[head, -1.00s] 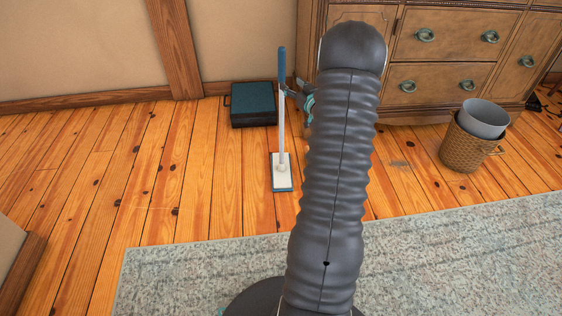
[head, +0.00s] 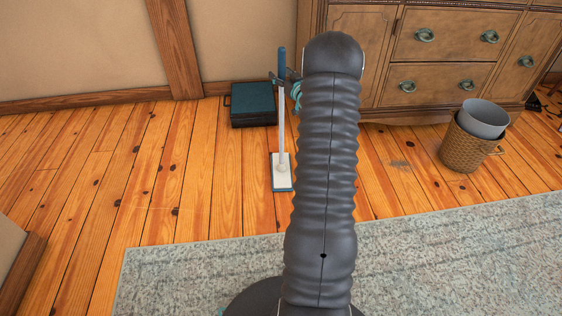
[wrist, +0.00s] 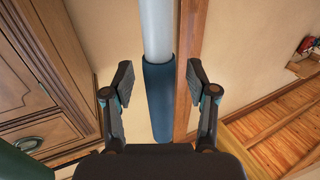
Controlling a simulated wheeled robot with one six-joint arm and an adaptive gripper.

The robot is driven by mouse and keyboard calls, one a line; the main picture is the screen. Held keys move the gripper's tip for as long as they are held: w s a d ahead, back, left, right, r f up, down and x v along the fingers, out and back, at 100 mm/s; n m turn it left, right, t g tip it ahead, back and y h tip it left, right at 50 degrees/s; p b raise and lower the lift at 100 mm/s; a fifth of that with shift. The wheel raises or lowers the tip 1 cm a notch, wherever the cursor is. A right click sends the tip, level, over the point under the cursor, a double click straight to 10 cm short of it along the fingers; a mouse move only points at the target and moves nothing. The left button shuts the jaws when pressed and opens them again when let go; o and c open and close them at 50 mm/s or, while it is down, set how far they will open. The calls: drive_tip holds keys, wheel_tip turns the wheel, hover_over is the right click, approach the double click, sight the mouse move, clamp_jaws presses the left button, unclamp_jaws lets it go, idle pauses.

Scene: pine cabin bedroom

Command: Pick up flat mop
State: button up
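The flat mop (head: 281,125) stands upright on the wood floor, with a blue grip, a pale pole and a white-and-blue flat head. My gripper (head: 285,79) is at the lower part of the blue grip, partly hidden by my arm. In the wrist view, my gripper (wrist: 158,80) is open, with one finger on each side of the blue grip of the mop (wrist: 158,100). Gaps show between the grip and both fingers.
A dark teal case (head: 252,105) lies on the floor behind the mop. A wooden dresser (head: 440,60) stands to the right. A wicker basket (head: 465,150) holding a grey bin (head: 483,118) is farther right. A rug (head: 430,255) covers the foreground.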

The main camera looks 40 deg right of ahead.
clamp_jaws()
drive_tip(key=shift+r, duration=0.1)
drive_tip(key=shift+r, duration=0.1)
